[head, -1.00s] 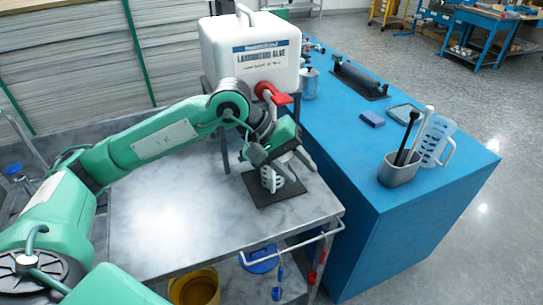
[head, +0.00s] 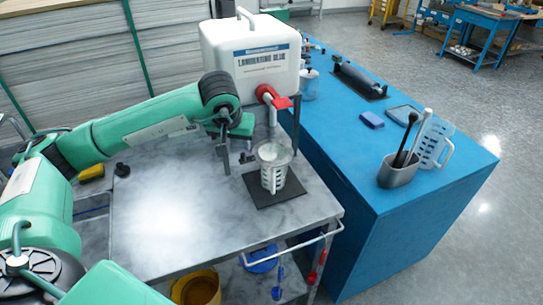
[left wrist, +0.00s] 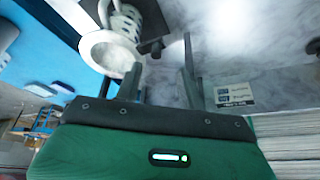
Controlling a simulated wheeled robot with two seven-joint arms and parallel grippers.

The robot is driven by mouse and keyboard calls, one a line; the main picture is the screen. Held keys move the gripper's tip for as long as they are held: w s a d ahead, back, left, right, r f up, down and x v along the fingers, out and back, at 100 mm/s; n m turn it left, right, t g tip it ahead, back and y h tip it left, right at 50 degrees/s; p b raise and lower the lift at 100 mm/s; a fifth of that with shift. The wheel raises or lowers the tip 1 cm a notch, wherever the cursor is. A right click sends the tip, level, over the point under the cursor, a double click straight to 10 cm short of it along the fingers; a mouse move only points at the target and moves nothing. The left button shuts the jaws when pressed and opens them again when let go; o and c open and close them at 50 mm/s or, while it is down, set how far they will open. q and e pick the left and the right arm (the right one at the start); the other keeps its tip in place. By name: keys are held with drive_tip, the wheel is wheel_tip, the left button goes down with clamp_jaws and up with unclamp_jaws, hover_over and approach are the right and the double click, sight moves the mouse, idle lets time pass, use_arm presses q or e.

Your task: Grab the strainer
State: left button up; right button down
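A clear jug with slot-like marks (head: 272,180) stands upright on a dark mat under the red tap. A pale, round-rimmed piece that may be the strainer (head: 274,153) sits at the jug's top; I cannot tell its mesh clearly. In the left wrist view this pale rim (left wrist: 108,52) is at upper left, beside the left finger. My left gripper (head: 234,165) is just left of the jug, apart from it in the head view. In the left wrist view the left gripper (left wrist: 160,65) has its fingers spread with nothing between them. My right gripper is not in view.
A white glue tank (head: 250,65) with a red tap (head: 270,97) stands behind the jug. A metal holder (head: 397,172) with tools and another jug (head: 435,142) are on the blue bench. A yellow item (head: 91,172) lies at left. The grey tabletop's front is clear.

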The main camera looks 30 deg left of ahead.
sight(242, 153)
use_arm(q)
drive_tip(key=x, duration=0.1)
drive_tip(key=p+x, duration=0.1)
drive_tip(key=x, duration=0.1)
drive_tip(key=p+x, duration=0.1)
drive_tip(key=shift+w+d+f, duration=0.15)
drive_tip(key=shift+d+f, duration=0.15)
drive_tip(key=shift+w+a+f, duration=0.1)
drive_tip(key=shift+w+f, duration=0.1)
drive_tip(key=shift+f, duration=0.25)
clamp_jaws()
